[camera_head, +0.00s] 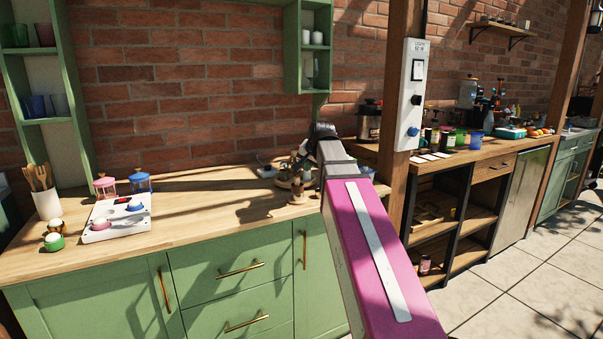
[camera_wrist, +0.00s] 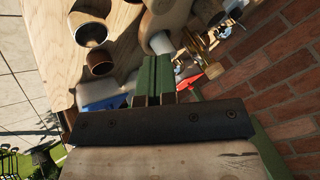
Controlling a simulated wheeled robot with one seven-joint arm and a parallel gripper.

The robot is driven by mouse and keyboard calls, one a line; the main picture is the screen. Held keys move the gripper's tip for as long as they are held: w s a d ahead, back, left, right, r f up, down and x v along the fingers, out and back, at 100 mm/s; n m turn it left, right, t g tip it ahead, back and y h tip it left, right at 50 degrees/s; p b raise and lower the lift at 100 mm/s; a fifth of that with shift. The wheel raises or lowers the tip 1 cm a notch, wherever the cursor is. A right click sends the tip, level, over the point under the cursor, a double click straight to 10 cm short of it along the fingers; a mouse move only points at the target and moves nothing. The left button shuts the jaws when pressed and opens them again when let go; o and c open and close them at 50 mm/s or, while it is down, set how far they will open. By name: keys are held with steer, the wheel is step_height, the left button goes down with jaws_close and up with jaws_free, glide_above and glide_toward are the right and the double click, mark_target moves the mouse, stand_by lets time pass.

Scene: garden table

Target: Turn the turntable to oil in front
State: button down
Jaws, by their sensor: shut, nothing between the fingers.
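A low wooden round piece, which looks like the turntable (camera_head: 284,184), stands on the counter with small items on and around it, partly hidden by my arm. In the wrist view, wooden cups (camera_wrist: 88,30), a pale rounded piece (camera_wrist: 160,42) and brass parts (camera_wrist: 192,45) crowd around the fingertips. I cannot tell which item is the oil or which side faces front. My gripper (camera_wrist: 153,58) is shut and empty, its green fingers together close to the pale piece. I cannot tell whether they touch it. In the head view the fingers are hard to make out.
The wooden counter (camera_head: 225,195) has clear room left of the turntable. A white board with knobs (camera_head: 117,218), pink (camera_head: 104,186) and blue (camera_head: 139,182) lidded jars and a utensil pot (camera_head: 47,204) stand further left. A wooden post (camera_head: 392,150) with a switch box (camera_head: 411,95) rises on the right.

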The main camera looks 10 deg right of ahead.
mark_target(291, 183)
steer(key=x, duration=0.9)
steer(key=shift+w+f, duration=0.15)
steer(key=shift+w+a, duration=0.75)
steer(key=shift+a, duration=0.2)
steer(key=shift+w+a, duration=0.45)
steer(key=shift+a, duration=0.2)
